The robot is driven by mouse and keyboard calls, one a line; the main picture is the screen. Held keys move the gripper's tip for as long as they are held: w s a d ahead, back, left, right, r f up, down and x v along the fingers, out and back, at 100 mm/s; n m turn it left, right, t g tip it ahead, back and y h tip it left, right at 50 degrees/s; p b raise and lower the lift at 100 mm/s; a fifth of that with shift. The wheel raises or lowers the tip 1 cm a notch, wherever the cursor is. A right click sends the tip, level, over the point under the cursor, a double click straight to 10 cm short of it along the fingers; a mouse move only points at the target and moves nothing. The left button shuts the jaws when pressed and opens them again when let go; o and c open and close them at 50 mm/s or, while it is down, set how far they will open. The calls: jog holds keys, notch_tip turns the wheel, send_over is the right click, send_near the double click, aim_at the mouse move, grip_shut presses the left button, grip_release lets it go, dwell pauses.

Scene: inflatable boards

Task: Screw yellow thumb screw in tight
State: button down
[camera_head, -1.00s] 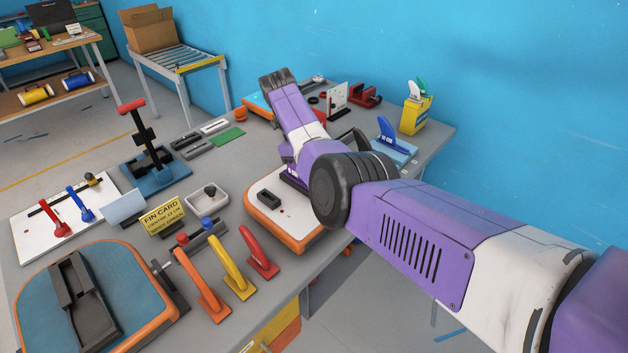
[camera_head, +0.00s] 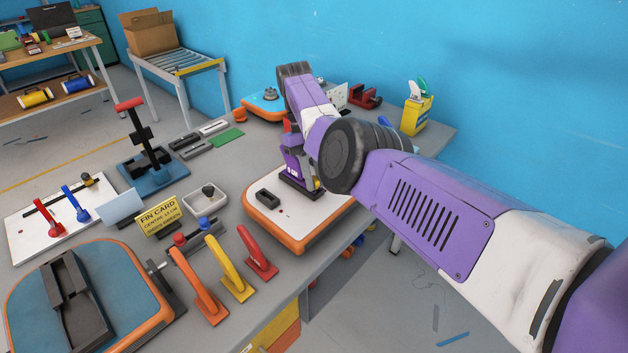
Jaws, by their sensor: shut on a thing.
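A white-topped board (camera_head: 285,232) with an orange rim lies near the table's right edge. A small black box (camera_head: 268,200) is set in its left part. My gripper (camera_head: 303,184) points down over the board's far part, beyond my elbow. It is shut at a small yellow piece (camera_head: 317,184), seemingly the yellow thumb screw, low by the board. The fingertips and most of the screw are hard to make out behind my arm, so I cannot tell how deep the screw sits.
Red, yellow and orange handles (camera_head: 232,268) stand near the front edge, left of the board. A yellow card sign (camera_head: 159,216) and a small white tray (camera_head: 205,199) stand further left. A yellow container (camera_head: 416,116) and a red clamp (camera_head: 364,95) are at the back right.

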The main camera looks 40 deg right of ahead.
jog(key=shift+r, duration=0.15)
jog(key=shift+d+m, duration=0.1)
jog(key=shift+m, duration=0.4)
jog(key=shift+w+m+y+b, duration=0.15)
jog(key=shift+m+y+b, duration=0.15)
jog(key=shift+m+b, duration=0.3)
jog(key=shift+t+b, duration=0.3)
jog(key=shift+b, duration=0.1)
jog(key=shift+d+r+m+b, duration=0.1)
jog(key=shift+m+b, duration=0.3)
jog(key=shift+b, duration=0.35)
jog(key=shift+m+y+b, duration=0.3)
jog(key=shift+b, duration=0.55)
jog(key=c, duration=1.2)
grip_release()
jog(key=shift+c, duration=0.2)
